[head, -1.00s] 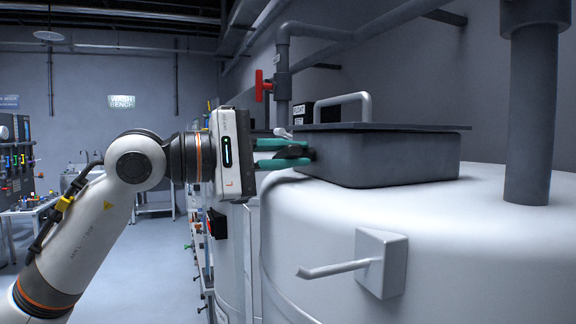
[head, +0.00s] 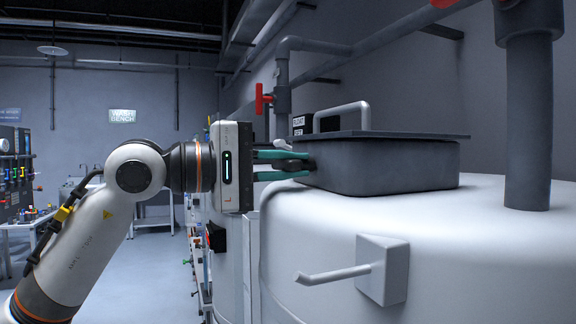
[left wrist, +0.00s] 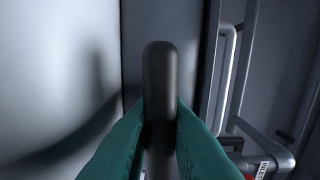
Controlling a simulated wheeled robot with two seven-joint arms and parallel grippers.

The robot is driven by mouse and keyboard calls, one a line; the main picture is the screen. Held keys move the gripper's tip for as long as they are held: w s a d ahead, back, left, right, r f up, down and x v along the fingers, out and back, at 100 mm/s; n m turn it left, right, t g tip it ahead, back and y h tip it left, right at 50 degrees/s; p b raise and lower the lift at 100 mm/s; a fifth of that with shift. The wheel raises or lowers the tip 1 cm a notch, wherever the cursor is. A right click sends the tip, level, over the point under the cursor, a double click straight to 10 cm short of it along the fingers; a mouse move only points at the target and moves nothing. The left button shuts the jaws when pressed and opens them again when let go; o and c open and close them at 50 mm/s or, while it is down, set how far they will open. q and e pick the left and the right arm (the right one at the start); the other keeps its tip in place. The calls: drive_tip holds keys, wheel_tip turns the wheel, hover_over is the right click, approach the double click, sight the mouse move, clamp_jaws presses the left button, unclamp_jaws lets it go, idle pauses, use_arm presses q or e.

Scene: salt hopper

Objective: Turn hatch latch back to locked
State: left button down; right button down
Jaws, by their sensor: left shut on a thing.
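The hatch (head: 385,163) is a dark grey box with a flat lid and a light grey handle (head: 343,113), on top of a white tank. Its latch is a dark rounded lever (left wrist: 159,85), seen upright in the left wrist view between two teal fingers. My left gripper (head: 296,165) is at the hatch's left side, with its fingers closed on the lever; in the left wrist view the fingertips (left wrist: 160,125) press it from both sides. In the head view the lever is mostly hidden by the fingers. My right gripper is not in view.
The white tank (head: 330,235) carries a bracket with a rod (head: 350,270) on its front. A thick grey pipe (head: 528,120) rises at the right. A red valve handle (head: 262,98) is on a pipe behind the gripper. Open floor lies at the left.

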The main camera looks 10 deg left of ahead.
use_arm(q)
drive_tip(key=c, duration=1.4)
unclamp_jaws()
drive_tip(key=shift+a, duration=0.1)
drive_tip(key=shift+s+a, duration=0.2)
drive_tip(key=shift+a, duration=0.05)
drive_tip(key=b+v, duration=0.3)
drive_tip(key=v, duration=0.8)
drive_tip(key=shift+s, duration=0.15)
